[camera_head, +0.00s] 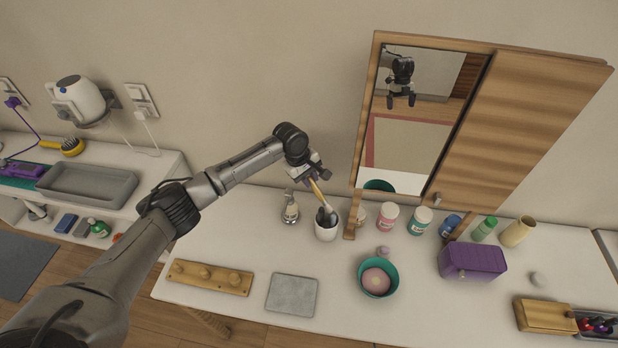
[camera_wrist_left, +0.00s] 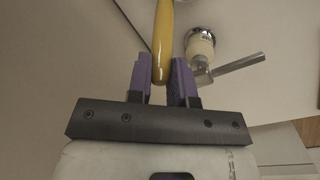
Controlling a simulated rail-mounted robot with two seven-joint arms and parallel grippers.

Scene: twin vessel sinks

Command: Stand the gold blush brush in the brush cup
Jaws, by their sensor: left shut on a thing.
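The gold blush brush (camera_head: 317,192) has a gold handle and a dark bristle head pointing down. My left gripper (camera_head: 312,179) is shut on the upper end of the handle. The brush tilts slightly, and its bristles are at the mouth of the white brush cup (camera_head: 326,233). I cannot tell how far inside they are. In the left wrist view the gold handle (camera_wrist_left: 163,40) lies between the purple fingers of my left gripper (camera_wrist_left: 164,80). The bristles and cup cannot be made out there. My right gripper is not in view.
A soap dispenser (camera_head: 290,208) stands just left of the cup. Jars (camera_head: 388,219) and an open wooden mirror cabinet (camera_head: 480,130) are to the right. A teal bowl (camera_head: 392,277), grey tray (camera_head: 292,295) and wooden peg board (camera_head: 210,278) lie in front.

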